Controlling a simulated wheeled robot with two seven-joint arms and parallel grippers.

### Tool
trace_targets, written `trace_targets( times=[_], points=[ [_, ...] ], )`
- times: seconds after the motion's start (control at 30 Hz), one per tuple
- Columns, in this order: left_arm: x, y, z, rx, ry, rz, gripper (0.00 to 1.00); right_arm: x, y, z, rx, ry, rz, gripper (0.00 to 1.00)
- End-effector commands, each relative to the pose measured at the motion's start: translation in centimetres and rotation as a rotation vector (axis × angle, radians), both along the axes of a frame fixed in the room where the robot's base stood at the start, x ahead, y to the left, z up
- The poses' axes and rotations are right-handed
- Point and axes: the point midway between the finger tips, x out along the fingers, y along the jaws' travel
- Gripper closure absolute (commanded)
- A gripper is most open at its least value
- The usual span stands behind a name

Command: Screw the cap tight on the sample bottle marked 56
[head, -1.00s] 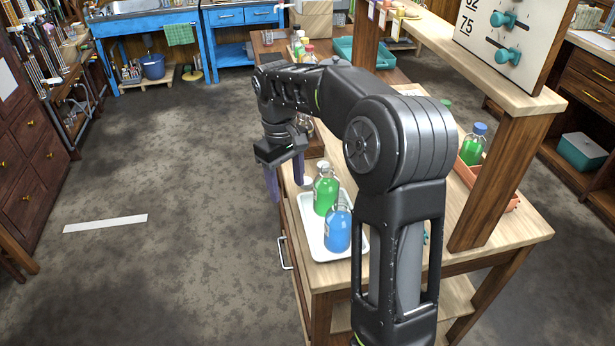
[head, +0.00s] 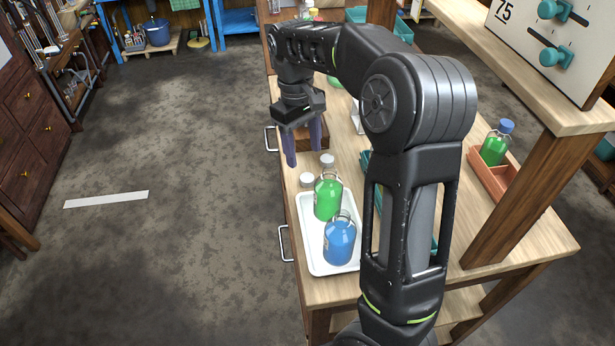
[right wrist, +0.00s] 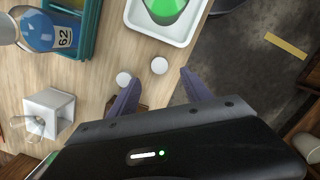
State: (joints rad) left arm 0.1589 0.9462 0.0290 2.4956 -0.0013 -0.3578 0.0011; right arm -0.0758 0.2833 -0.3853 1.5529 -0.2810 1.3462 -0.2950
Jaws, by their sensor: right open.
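My right gripper (head: 304,158) points down, open and empty, above the bench top just beyond the white tray (head: 308,262). A white cap (head: 307,180) lies on the bench near its fingers. A second white cap (head: 327,160) shows behind the green bottle (head: 327,198). Both caps also show in the right wrist view, one (right wrist: 159,66) between the fingertips in the picture (right wrist: 160,82), the other (right wrist: 123,79) by the left finger. The green bottle and a blue bottle (head: 339,243) stand upright in the tray. Their labels are not readable, so I cannot tell which is 56. My left gripper is not in view.
An orange tray (head: 490,180) holds a blue-capped green bottle (head: 496,145). A wooden post (head: 515,190) rises on the right.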

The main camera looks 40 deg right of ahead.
Motion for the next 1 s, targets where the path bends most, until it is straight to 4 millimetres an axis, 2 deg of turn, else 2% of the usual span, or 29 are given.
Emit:
trace_targets(
  times=[0.2, 0.57, 0.9, 1.0],
  points=[
    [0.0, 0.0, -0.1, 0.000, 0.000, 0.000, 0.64, -0.3, 0.0, -2.0, 0.001, 0.003, -0.001, 0.43],
    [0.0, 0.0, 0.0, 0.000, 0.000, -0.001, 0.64, -0.3, 0.0, -2.4, 0.001, 0.002, -0.001, 0.43],
    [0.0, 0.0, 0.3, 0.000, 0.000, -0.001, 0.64, -0.9, -0.2, -6.6, 0.002, 0.004, -0.001, 0.43],
    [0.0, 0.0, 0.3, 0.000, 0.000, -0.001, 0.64, -0.9, -0.2, -7.2, 0.002, 0.002, -0.001, 0.43]
  ],
)
